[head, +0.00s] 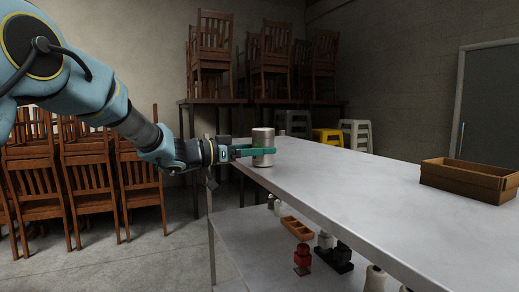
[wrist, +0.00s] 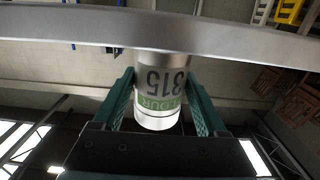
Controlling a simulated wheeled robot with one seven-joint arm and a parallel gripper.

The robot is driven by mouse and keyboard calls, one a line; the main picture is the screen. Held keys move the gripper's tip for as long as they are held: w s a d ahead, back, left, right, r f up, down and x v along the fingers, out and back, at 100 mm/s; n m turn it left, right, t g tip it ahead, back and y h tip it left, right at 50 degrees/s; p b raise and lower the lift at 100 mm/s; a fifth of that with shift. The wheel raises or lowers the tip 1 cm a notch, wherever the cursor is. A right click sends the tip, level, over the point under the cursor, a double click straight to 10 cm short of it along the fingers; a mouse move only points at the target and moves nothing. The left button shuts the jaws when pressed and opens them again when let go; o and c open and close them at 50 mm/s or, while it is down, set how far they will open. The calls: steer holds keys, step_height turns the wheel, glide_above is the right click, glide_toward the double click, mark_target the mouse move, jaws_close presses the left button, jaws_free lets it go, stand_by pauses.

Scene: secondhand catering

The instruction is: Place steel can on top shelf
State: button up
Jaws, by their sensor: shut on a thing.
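The steel can (head: 263,148) is a silver cylinder, upright in the head view at the near left end of the top shelf (head: 330,185). My gripper (head: 255,151) has green fingers and is shut on the can from the left. In the wrist view the can (wrist: 160,88) sits between both fingers, with upside-down dark print and a green label. The shelf edge (wrist: 60,25) crosses the top of that view, close to the can. I cannot tell whether the can's base touches the surface or hangs just above it.
An open brown box (head: 470,183) stands on the right of the top shelf. The lower shelf (head: 245,240) holds a compartment tray (head: 297,229), a red item (head: 302,259) and others. Stacked chairs (head: 95,175) stand left and behind. The top's middle is clear.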

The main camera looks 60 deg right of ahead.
steer(key=o, duration=1.6)
steer(key=shift+f, duration=0.1)
steer(key=shift+c, duration=0.2)
steer(key=shift+r, duration=0.2)
steer(key=shift+w+a+f, duration=0.1)
steer(key=shift+w+a, duration=0.15)
steer(key=b+v, duration=0.4)
steer(key=v, duration=0.7)
steer(key=shift+a, duration=0.15)
